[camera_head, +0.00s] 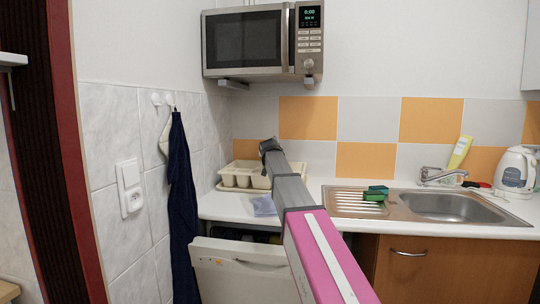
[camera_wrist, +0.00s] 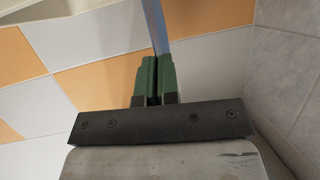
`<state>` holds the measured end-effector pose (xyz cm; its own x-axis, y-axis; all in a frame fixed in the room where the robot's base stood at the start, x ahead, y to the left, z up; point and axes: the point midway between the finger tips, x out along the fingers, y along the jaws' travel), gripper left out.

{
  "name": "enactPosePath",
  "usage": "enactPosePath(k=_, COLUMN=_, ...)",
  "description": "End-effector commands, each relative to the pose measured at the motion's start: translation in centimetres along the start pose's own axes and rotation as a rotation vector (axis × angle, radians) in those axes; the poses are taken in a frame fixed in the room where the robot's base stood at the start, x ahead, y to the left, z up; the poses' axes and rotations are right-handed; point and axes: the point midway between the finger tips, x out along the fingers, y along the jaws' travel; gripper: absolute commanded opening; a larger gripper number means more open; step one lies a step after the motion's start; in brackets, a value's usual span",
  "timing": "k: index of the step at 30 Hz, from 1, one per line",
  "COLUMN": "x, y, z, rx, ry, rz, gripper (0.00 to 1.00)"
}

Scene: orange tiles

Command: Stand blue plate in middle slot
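The blue plate (camera_wrist: 154,25) shows in the wrist view as a thin, nearly edge-on blue strip. It stands up from between the green fingers of my gripper (camera_wrist: 155,78), which are close together on it. In the head view my gripper (camera_head: 268,147) is at the far end of my arm, above the right part of a beige dish rack (camera_head: 228,179). The plate cannot be made out there. The rack stands on the counter in the corner and has several slots. My arm hides its right side, and I cannot tell which slot is the middle one.
A pale bluish flat thing (camera_head: 262,206) lies on the counter (camera_head: 225,208) before the rack. A microwave (camera_head: 262,42) hangs above. Left are a wall and a dark blue cloth (camera_head: 180,205). Right are green sponges (camera_head: 375,193), a sink (camera_head: 452,207) and a kettle (camera_head: 515,170).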

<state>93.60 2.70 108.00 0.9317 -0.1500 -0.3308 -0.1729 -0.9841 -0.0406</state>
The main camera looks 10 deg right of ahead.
Motion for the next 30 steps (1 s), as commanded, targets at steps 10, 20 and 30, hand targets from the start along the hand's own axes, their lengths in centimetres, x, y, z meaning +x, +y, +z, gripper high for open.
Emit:
enactPosePath(k=10, x=0.2, y=0.0, z=0.7, rx=-0.001, ry=0.003, rz=-0.001, gripper=0.0)
enactPosePath(k=20, x=0.2, y=0.0, z=0.7, rx=-0.001, ry=0.001, rz=0.0, gripper=0.32)
enactPosePath(k=30, x=-1.5, y=0.1, z=0.8, rx=0.0, ry=0.0, rz=0.0, gripper=0.32)
